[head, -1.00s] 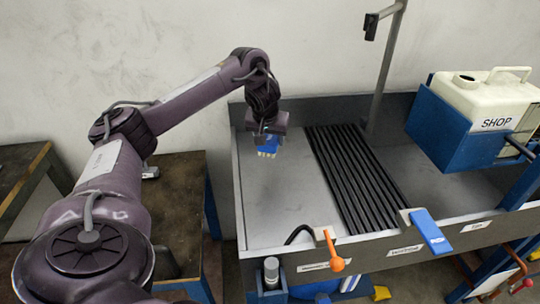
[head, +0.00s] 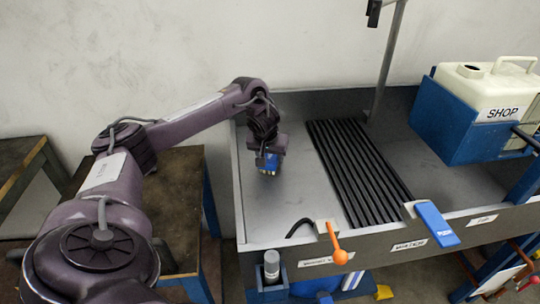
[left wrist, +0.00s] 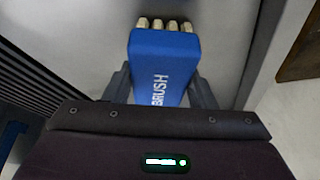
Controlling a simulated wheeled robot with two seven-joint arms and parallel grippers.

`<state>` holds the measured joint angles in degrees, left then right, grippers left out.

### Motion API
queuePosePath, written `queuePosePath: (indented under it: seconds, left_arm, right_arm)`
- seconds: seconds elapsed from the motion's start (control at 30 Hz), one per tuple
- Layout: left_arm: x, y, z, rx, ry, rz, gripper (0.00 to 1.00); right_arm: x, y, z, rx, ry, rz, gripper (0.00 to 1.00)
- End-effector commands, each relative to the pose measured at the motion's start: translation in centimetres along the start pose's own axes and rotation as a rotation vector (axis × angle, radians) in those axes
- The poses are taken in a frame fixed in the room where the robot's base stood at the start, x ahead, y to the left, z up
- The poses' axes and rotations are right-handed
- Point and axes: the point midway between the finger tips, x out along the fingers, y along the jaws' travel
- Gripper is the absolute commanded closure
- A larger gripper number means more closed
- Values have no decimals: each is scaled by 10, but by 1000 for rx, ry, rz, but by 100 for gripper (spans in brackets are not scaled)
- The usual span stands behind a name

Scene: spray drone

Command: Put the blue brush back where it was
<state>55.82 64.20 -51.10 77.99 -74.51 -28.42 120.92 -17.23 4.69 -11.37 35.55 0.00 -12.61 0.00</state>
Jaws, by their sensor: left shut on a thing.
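The blue brush (head: 268,163) has a blue body marked BRUSH and pale bristle tufts. My left gripper (head: 266,155) is shut on it, over the left part of the grey sink basin (head: 290,205). In the left wrist view the brush (left wrist: 165,60) lies between the two dark fingers of my left gripper (left wrist: 160,88), with its bristles pointing away from the palm. I cannot tell whether the bristles touch the basin floor. My right gripper is not in view.
Black slats (head: 360,175) run across the basin's middle. An orange-knobbed lever (head: 338,255) and a blue PUSH paddle (head: 437,224) sit on the front rim. A white SHOP tank (head: 490,90) stands in a blue holder at right. A dark table (head: 180,195) stands left.

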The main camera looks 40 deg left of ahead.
Motion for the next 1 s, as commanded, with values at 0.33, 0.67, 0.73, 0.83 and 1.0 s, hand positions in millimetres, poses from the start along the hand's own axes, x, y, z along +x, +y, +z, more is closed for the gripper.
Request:
queuePosePath:
  seconds: [0.33,0.67,0.73,0.83,1.0]
  left_arm:
    - [2,0,1,1,-1,0,28]
    - [-8,0,-1,1,1,1,28]
    - [-19,0,-1,1,2,1,28]
    - [-40,1,-1,2,3,2,28]
    - [-87,-1,-4,3,3,-2,28]
  right_arm:
    - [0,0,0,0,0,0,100]
    - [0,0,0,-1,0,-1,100]
    - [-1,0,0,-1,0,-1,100]
    - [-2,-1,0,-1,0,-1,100]
    - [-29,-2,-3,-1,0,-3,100]
